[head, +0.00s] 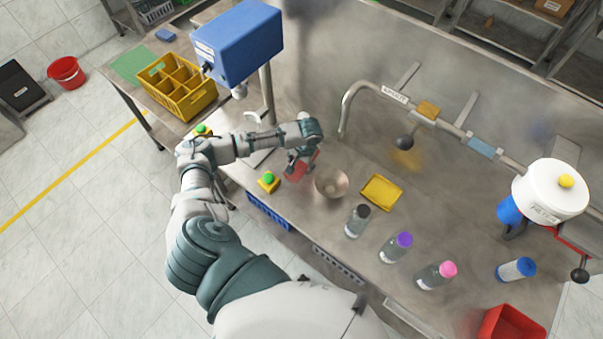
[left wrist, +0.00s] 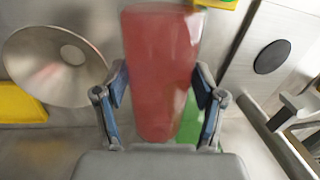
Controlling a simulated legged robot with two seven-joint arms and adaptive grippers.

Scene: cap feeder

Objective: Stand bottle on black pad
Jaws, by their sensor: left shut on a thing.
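My left gripper (head: 298,160) is shut on a translucent red bottle (head: 303,170), left of the metal bowl. In the left wrist view the bottle (left wrist: 162,75) sits between both fingers of the gripper (left wrist: 163,95). I cannot tell whether its base touches the table. The round black pad (left wrist: 271,56) lies on a pale plate right of the bottle, apart from it and bare in the left wrist view. In the head view the pad is not clearly visible beneath the blue machine (head: 240,42) and my arm. My right gripper is not in view.
A metal bowl (head: 331,183) stands close to the held bottle. A yellow box with a green button (head: 268,182) is near the front edge. A yellow tray (head: 381,192) and several capped bottles (head: 396,247) stand further right. A yellow crate (head: 179,88) is at the left.

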